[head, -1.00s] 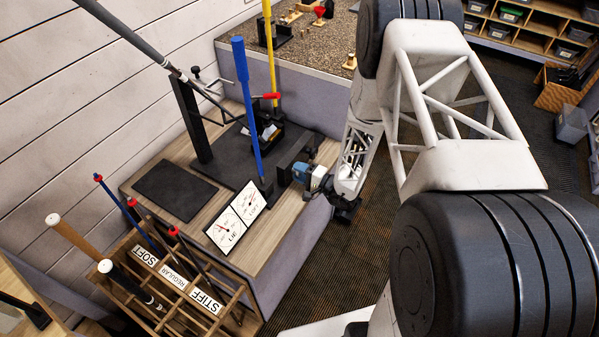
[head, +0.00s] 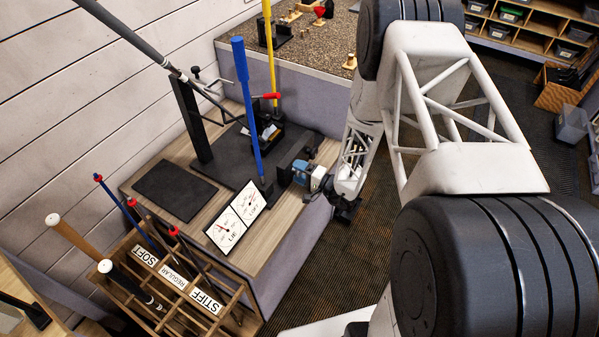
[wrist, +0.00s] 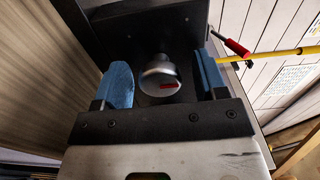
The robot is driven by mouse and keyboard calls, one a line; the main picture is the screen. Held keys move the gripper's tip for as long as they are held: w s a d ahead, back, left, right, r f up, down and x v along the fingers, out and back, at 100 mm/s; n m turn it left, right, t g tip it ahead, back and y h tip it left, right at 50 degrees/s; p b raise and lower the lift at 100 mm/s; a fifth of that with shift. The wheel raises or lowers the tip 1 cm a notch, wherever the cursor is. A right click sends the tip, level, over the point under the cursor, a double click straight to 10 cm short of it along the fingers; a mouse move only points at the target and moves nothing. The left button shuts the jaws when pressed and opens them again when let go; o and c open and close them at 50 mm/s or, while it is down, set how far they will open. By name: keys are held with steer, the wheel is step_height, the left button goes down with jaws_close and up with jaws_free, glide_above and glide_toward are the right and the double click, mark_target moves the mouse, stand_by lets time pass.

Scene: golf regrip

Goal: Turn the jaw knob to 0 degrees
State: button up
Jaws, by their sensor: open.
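My gripper (wrist: 164,84) is open, with one blue finger pad on each side of the knob and a visible gap on both sides. In the head view my gripper (head: 298,174) is at the right end of the bench, facing the dark block (head: 287,172). The knob is hidden there.
The bench (head: 272,243) holds a dark mat (head: 175,190), two dial cards marked LIE (head: 226,230) and LOFT (head: 251,206), and an upright blue lever (head: 247,110). A red-tipped handle (wrist: 238,48) and yellow rod (wrist: 285,52) are near the right finger. A shaft rack (head: 180,285) stands in front.

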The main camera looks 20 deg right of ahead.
steer(key=shift+s+d, duration=0.1)
steer(key=v, duration=0.7)
steer(key=shift+s+d, duration=0.2)
stand_by(0.3)
steer(key=shift+r, duration=0.15)
stand_by(0.5)
steer(key=s+a+r+n+g, duration=0.2)
steer(key=s+a+r+g, duration=0.15)
steer(key=r, duration=0.45)
steer(key=s+a+r+n+g, duration=0.25)
steer(key=r+g, duration=0.25)
steer(key=r, duration=0.4)
steer(key=s+a+r+n+g, duration=0.2)
steer(key=a+r+n+g, duration=0.15)
steer(key=r, duration=0.45)
steer(key=s+d+r+t+h, duration=0.1)
steer(key=s+d+r+h, duration=0.1)
steer(key=s+r+h, duration=0.4)
steer(key=s+d+r+h, duration=0.1)
steer(key=s+r+h, duration=0.6)
steer(key=s+r, duration=0.6)
steer(key=shift+s+d+r+n+t, duration=0.3)
steer(key=shift+s+d+r+t, duration=0.1)
steer(key=shift+s, duration=0.55)
